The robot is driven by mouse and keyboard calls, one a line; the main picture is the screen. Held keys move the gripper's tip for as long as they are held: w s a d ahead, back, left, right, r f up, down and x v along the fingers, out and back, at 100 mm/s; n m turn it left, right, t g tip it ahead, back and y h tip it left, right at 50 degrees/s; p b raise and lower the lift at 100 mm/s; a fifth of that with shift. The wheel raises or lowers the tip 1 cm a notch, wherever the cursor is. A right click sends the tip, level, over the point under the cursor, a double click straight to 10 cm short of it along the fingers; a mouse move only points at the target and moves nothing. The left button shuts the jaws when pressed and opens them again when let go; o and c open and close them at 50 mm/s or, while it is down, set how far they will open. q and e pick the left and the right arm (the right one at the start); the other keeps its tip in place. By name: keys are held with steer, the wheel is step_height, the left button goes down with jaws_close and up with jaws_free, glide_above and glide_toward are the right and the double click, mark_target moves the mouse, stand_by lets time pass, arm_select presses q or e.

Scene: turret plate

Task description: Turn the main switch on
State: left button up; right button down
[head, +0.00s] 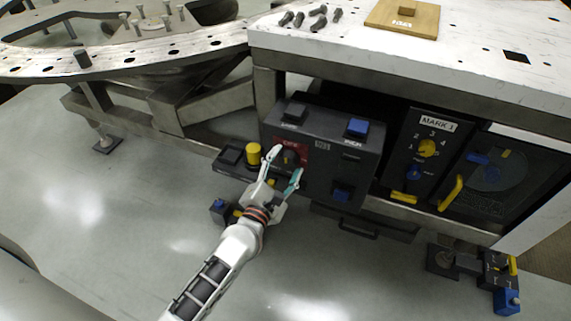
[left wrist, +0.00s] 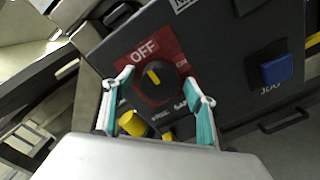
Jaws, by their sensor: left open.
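The main switch is a round black knob (left wrist: 156,79) with a yellow mark, on a red plate (left wrist: 138,58). The yellow mark points toward the word OFF on the plate. In the head view the knob (head: 289,158) sits on the left of the dark control box front. My left gripper (head: 284,164) is open, with one teal-padded finger on each side of the knob. In the left wrist view my left gripper (left wrist: 160,92) frames the knob. I cannot tell whether the fingers touch it. My right gripper is not in view.
The control box (head: 335,172) also carries blue buttons (head: 358,127). A yellow button (head: 253,154) stands just left of the gripper. The white worktop (head: 470,50) overhangs above. Open floor lies in front.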

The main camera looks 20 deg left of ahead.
arm_select(q)
steer(key=c, duration=1.1)
